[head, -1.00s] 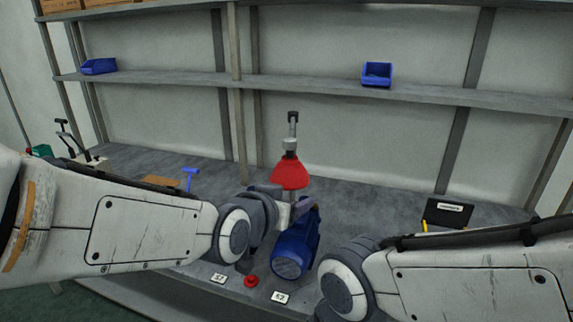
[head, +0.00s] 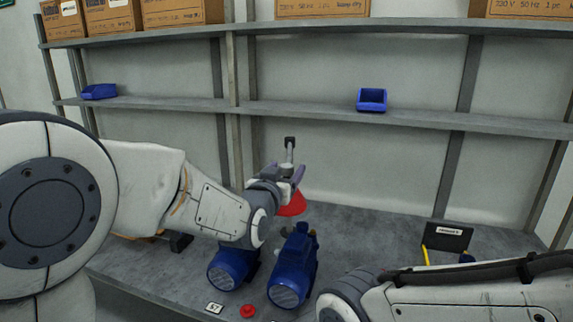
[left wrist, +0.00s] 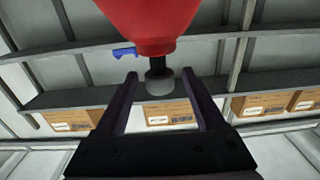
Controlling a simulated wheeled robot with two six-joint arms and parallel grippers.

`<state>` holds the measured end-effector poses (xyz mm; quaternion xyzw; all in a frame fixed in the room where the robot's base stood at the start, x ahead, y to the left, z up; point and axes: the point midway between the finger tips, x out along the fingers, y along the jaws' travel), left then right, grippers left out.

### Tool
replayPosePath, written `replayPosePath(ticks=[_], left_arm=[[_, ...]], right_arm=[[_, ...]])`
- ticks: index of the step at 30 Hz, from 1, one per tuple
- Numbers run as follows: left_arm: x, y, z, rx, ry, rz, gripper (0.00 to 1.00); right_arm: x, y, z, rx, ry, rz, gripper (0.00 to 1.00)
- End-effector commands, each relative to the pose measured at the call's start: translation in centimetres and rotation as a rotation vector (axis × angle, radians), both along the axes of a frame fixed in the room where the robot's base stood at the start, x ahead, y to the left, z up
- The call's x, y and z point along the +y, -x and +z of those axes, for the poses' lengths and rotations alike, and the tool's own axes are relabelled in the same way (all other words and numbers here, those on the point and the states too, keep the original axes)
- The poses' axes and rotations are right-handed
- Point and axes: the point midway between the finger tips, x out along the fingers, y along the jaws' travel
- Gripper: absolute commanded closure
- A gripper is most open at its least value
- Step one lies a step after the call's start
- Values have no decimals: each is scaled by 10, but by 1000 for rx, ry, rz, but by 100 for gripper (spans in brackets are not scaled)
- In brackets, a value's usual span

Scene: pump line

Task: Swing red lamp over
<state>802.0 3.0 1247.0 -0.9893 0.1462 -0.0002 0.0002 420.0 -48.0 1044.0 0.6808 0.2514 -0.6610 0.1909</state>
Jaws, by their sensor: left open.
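The red lamp (head: 291,205) hangs over the bench in the head view, its grey stem (head: 289,153) rising above the shade to a dark bracket. My left gripper (head: 287,172) is open at the stem, just above the red shade. In the left wrist view the red shade (left wrist: 150,18) fills the top of the picture. There the grey neck (left wrist: 159,82) of the lamp shows between the fingertips of my left gripper (left wrist: 162,84), with gaps at both sides. My right arm shows at lower right in the head view; its gripper is not seen.
Two blue pumps (head: 230,268) and (head: 293,265) stand on the bench (head: 365,235) below the lamp. A red button (head: 248,311) lies in front. A black sign holder (head: 447,237) stands right. Blue bins (head: 372,99) and cartons (head: 322,8) occupy shelves behind.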

Motion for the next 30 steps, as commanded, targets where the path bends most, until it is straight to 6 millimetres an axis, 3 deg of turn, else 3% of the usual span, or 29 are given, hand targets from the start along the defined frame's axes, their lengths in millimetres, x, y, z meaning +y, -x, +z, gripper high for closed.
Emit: replayPosePath(ticks=[12, 18, 30], left_arm=[[-3, -9, 0, 0, 0, 0, 29], [-3, -9, 0, 0, 0, 0, 100], [-3, -9, 0, 1, 1, 0, 100]], right_arm=[[0, 0, 3, 0, 0, 0, 50], [0, 0, 3, 0, 0, 0, 50], [0, 0, 3, 0, 0, 0, 50]])
